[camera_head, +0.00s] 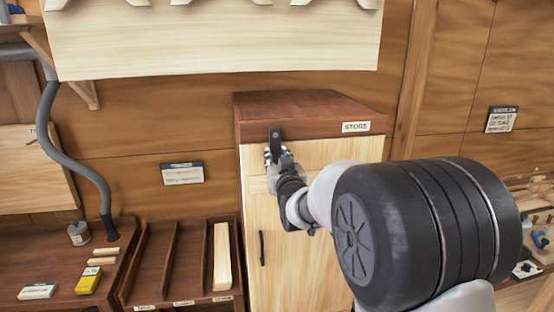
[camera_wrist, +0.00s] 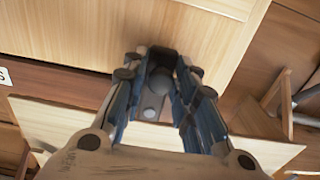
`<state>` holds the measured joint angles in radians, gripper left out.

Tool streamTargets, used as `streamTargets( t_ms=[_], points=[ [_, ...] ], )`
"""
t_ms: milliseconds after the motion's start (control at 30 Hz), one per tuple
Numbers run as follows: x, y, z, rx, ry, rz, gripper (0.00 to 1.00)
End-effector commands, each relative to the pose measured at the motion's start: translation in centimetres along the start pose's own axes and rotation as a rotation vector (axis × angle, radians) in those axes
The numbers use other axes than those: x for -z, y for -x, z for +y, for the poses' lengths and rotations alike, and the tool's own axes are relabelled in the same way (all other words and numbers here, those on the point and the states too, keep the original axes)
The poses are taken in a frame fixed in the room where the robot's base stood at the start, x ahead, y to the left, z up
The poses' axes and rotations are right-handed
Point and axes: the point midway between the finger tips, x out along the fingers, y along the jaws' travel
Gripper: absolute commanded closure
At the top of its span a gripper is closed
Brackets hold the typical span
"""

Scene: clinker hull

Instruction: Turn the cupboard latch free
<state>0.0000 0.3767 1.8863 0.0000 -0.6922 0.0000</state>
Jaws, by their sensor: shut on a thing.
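The cupboard (camera_head: 306,225) has a pale wood front and a dark red-brown top marked STORE. Its small dark latch (camera_head: 275,134) sits at the front edge of the top, left of the label, and looks roughly upright. My gripper (camera_head: 274,156) is shut on the lower end of the latch. In the wrist view the fingers (camera_wrist: 165,70) close from both sides around the latch's dark end. A round knob and a grey plate (camera_wrist: 151,108) of the latch show between them. The fingers hide part of the latch.
A black door handle (camera_head: 262,248) is lower on the cupboard front. A pale board (camera_head: 215,50) hangs above the cupboard. A slotted tray (camera_head: 180,258) and a bench with small boxes (camera_head: 88,281) stand left. My arm covers the cupboard's right side.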

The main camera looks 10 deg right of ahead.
Motion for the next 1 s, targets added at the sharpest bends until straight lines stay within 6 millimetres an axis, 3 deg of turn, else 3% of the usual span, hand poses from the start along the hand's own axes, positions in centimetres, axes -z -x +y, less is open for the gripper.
streamTargets(
  t_ms=[467,1000],
  points=[
    [-0.2,0.0,0.9,-0.001,0.140,0.003,1.00],
    [0.8,0.0,3.6,-0.002,0.633,0.002,1.00]
  ],
)
